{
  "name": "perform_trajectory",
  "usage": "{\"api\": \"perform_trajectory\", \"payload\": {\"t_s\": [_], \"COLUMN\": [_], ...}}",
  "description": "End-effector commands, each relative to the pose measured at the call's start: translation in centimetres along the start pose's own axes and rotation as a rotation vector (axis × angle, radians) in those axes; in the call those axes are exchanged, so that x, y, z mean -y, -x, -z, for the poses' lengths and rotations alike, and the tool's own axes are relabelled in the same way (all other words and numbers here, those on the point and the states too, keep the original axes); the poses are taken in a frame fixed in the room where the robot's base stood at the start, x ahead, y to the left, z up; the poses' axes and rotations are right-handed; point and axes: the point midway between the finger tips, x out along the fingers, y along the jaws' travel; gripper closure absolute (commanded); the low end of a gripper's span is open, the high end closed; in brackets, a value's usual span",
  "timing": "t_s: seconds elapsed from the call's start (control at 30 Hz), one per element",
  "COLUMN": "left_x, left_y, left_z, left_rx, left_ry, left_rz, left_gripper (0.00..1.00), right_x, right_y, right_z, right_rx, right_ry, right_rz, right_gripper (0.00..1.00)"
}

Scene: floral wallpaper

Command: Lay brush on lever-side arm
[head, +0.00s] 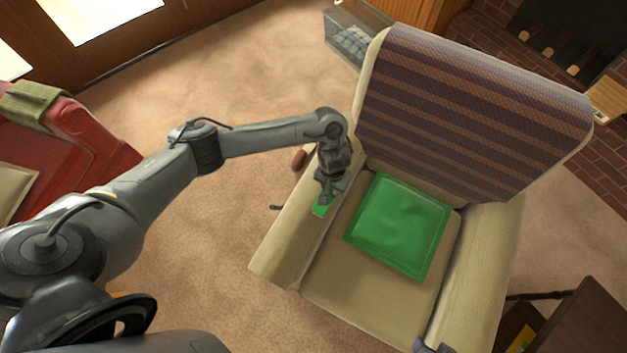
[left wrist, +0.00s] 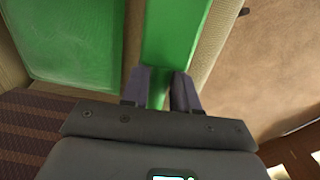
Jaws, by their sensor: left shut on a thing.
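A beige armchair has its left arm (head: 284,240) on the picture's left side, with a small dark lever (head: 276,207) sticking out from the outer side. My left gripper (head: 324,198) is over this arm, pointing down. It is shut on a flat green piece, which I take for the brush (head: 319,210). In the left wrist view, the green brush (left wrist: 176,38) runs up and away between the two fingertips (left wrist: 160,88), along the beige arm. No bristles show, and I cannot tell whether it touches the arm.
A green cushion (head: 398,224) lies on the seat, and a striped cover (head: 470,115) hangs over the backrest. A brown rounded thing (head: 298,159) shows beyond the left arm. A red armchair (head: 75,135) stands at the left. A purple-grey thing (head: 430,347) at the bottom edge is unclear.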

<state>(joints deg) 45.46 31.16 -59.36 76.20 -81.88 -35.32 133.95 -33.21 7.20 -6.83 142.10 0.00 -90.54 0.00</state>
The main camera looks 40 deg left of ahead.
Motion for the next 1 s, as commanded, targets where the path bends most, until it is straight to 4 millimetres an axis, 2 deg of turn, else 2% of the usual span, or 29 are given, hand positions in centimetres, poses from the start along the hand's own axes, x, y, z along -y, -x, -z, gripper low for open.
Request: {"api": "perform_trajectory", "payload": {"t_s": [0.03,0.2,0.4,0.63,0.9,1.0], "left_x": [1.3,4.4,6.7,7.2,7.2,7.3], "left_y": [-1.1,-2.8,-4.0,-4.6,-7.8,-8.2], "left_z": [0.3,1.2,1.9,2.0,2.0,2.0], "left_rx": [-0.001,-0.001,-0.001,0.000,0.000,-0.001], "left_ry": [0.005,0.002,0.001,0.000,0.000,0.000], "left_rz": [0.003,0.002,0.001,-0.002,0.000,-0.001], "left_gripper": [1.00,1.00,1.00,1.00,1.00,1.00], "right_x": [0.1,0.2,0.4,0.4,0.4,0.3], "right_y": [-0.8,-2.0,-2.7,-3.0,-4.7,-4.8], "right_z": [-0.2,-0.6,-0.8,-0.9,-1.5,-1.5], "right_rx": [0.000,-0.001,-0.001,-0.001,-0.001,0.000], "right_ry": [-0.001,-0.005,-0.008,-0.008,-0.005,-0.002], "right_rz": [0.001,0.005,0.008,0.008,0.005,0.003], "right_gripper": [0.57,0.57,0.57,0.57,0.57,0.57]}}
